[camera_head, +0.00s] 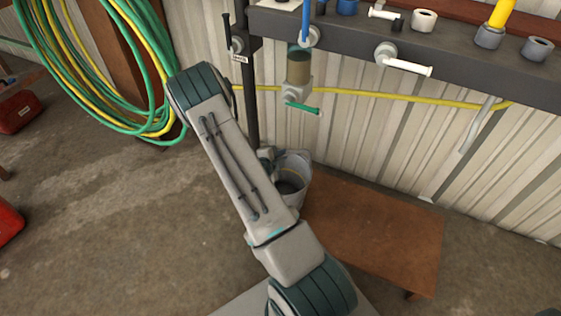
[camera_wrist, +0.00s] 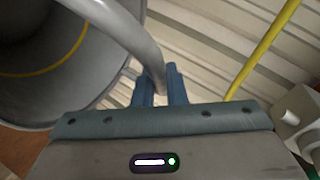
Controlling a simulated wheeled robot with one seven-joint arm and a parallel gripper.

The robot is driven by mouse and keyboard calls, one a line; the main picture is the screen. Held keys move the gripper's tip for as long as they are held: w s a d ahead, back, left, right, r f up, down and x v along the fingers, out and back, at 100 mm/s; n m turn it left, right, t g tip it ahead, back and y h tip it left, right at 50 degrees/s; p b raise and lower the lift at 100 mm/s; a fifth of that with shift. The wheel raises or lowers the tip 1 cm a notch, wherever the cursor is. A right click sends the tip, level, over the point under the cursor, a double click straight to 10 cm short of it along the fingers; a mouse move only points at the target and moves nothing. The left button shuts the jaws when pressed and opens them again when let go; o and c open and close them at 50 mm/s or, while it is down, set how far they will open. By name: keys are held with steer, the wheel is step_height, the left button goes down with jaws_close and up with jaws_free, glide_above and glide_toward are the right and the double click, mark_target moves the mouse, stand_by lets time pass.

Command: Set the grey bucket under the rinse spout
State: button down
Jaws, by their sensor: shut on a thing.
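The grey bucket (camera_head: 303,188) shows in the head view beside my forearm, at the left end of a low wooden bench (camera_head: 375,235). I cannot tell whether it touches the bench. In the wrist view the bucket (camera_wrist: 38,50) fills the upper left, with a yellow line inside. My gripper (camera_wrist: 160,84) is shut on its curved grey handle; the arm mostly hides the gripper in the head view. A tap with a green lever (camera_head: 297,88) hangs above the bucket in the picture. A bent grey pipe (camera_head: 478,125) is further right.
A dark rail (camera_head: 350,42) with several valves and white levers runs along the corrugated wall. A yellow hose (camera_head: 390,97) crosses below it. Coiled hoses (camera_head: 105,80) hang at the left. Red cans (camera_head: 18,110) stand at the left edge. The floor between is clear.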

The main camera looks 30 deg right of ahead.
steer(key=shift+f, duration=0.85)
steer(key=c, duration=1.5)
jaws_free()
